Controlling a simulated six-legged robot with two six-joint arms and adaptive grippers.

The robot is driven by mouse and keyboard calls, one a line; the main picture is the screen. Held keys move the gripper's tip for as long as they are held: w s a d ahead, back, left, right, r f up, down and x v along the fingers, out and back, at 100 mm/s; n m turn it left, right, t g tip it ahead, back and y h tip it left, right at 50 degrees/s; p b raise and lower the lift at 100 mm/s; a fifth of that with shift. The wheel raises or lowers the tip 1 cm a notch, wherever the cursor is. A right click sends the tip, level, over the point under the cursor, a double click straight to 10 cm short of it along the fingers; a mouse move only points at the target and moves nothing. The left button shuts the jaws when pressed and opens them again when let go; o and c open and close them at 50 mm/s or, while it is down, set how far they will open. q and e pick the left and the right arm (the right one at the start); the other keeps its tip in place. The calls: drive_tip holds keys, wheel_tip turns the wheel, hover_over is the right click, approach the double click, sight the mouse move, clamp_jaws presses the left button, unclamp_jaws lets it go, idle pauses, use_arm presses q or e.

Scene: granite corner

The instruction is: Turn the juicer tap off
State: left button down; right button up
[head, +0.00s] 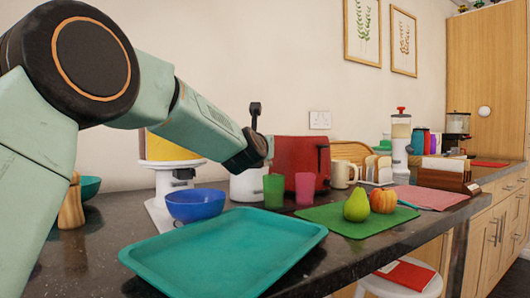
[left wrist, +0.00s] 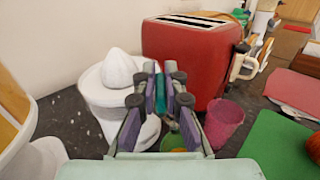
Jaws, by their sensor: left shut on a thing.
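The white juicer (left wrist: 112,88) with its domed cone stands in front of the wall, left of the red toaster in the left wrist view. In the head view its white body (head: 246,187) shows partly below my left gripper (head: 262,155). In the left wrist view my left gripper (left wrist: 160,92) is shut on a narrow teal piece at the juicer's right front, which looks like the tap. The fingers hide most of it, so I cannot tell the tap's position. A green cup (head: 274,191) stands below the gripper. My right gripper is not in view.
The red toaster (head: 302,160) stands close to the gripper's right. A pink cup (head: 304,188) is beside the green one. A blue bowl (head: 195,204), a teal tray (head: 225,250) and a green board (head: 340,220) with a pear (head: 357,205) occupy the counter nearby.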

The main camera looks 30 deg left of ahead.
use_arm(q)
drive_tip(key=shift+m+t+h, duration=0.3)
drive_tip(key=shift+m+h, duration=0.7)
drive_tip(key=shift+h, duration=0.6)
drive_tip(key=c, duration=1.4)
unclamp_jaws()
drive_tip(key=shift+w+f, duration=0.15)
drive_tip(key=shift+w, duration=0.05)
drive_tip(key=shift+s, duration=0.15)
drive_tip(key=shift+s+d, duration=0.25)
drive_tip(key=shift+s, duration=1.65)
drive_tip(key=shift+s+d, duration=0.2)
drive_tip(key=shift+s, duration=1.65)
